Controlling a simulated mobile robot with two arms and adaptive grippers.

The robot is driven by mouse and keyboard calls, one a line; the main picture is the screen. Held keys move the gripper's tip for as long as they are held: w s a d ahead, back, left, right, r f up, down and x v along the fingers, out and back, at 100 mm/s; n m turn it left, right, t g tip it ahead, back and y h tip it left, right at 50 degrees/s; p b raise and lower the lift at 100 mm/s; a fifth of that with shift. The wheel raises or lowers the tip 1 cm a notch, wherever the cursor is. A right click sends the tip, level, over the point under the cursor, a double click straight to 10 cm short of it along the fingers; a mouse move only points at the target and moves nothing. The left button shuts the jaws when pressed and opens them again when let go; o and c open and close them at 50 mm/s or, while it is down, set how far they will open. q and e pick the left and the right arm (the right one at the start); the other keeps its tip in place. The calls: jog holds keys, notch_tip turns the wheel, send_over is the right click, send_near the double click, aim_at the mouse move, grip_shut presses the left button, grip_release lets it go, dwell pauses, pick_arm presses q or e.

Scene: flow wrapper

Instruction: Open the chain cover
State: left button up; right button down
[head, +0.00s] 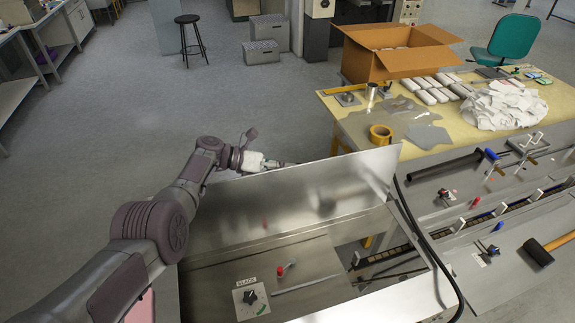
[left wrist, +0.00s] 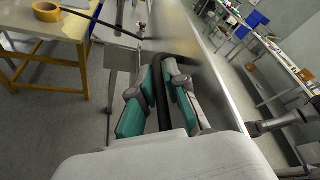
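The chain cover (head: 290,200) is a shiny metal panel. It stands raised and tilted along the far side of an open metal housing. My left gripper (head: 277,164) is behind the cover, near its far upper edge. In the left wrist view the cover shows as a grey sheet (left wrist: 205,55) right of the fingers. The teal-padded fingers (left wrist: 162,68) close around a black curved handle (left wrist: 162,100); the grip looks shut at the tips, though contact is partly hidden.
A black cable (head: 424,238) curves past the housing's right side. A yellow table (head: 352,122) with a cardboard box (head: 395,52) stands behind right.

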pick_arm(q)
jog(key=shift+w, duration=0.1)
jog(key=shift+a, duration=0.3)
jog(key=v, duration=1.1)
jog(key=shift+a, duration=0.25)
